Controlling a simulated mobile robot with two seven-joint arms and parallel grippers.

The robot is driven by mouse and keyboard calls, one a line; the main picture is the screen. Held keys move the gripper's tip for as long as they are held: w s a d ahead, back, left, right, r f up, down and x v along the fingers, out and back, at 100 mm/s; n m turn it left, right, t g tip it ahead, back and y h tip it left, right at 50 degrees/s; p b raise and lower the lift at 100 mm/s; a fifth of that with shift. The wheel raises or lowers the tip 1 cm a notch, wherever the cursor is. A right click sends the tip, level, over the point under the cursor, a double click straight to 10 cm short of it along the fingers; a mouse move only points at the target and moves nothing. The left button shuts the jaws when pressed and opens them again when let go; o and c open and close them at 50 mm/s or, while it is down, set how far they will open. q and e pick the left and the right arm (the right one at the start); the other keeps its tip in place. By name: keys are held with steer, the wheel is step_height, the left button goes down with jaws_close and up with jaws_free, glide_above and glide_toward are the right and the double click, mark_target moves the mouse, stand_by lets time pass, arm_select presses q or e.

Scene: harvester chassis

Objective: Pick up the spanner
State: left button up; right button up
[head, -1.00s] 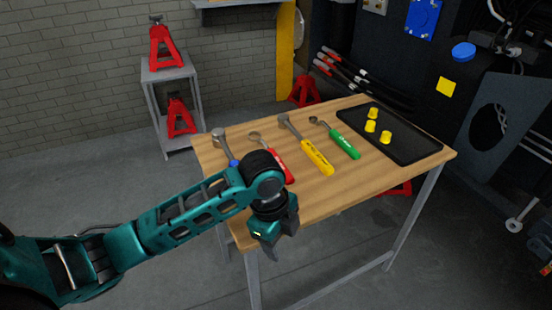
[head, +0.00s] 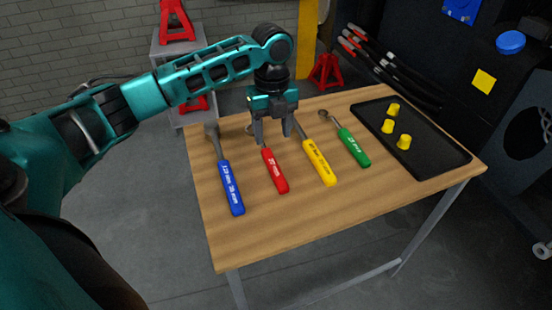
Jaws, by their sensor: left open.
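Four tools lie side by side on the wooden table: blue-handled (head: 231,188), red-handled (head: 274,172), yellow-handled (head: 319,163) and green-handled (head: 354,148). Each has a metal shank and head toward the far edge. The red and green ones have ring-like heads, like spanners; I cannot tell which is meant. My left gripper (head: 273,138) points down, open and empty, over the red-handled tool's shank, and partly hides its head and the yellow tool's head. It appears above the tools; whether it touches is unclear. My right gripper is not in view.
The wooden table (head: 284,222) has bare room at its front. A black tray (head: 432,152) with yellow caps (head: 388,127) lies at its right. Red jack stands (head: 325,72) and a grey stand are behind. Dark machinery stands at the right.

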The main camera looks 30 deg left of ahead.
arm_select(q)
glide_above(273, 163)
steer(key=f, duration=0.4)
steer(key=shift+s+f+b, duration=0.25)
steer(key=shift+f+b, duration=0.05)
steer(key=shift+f, duration=0.05)
steer(key=shift+w+f+b, duration=0.15)
steer(key=shift+f+b, duration=0.3)
steer(key=shift+f, duration=2.5)
jaws_close()
steer(key=shift+r, duration=0.1)
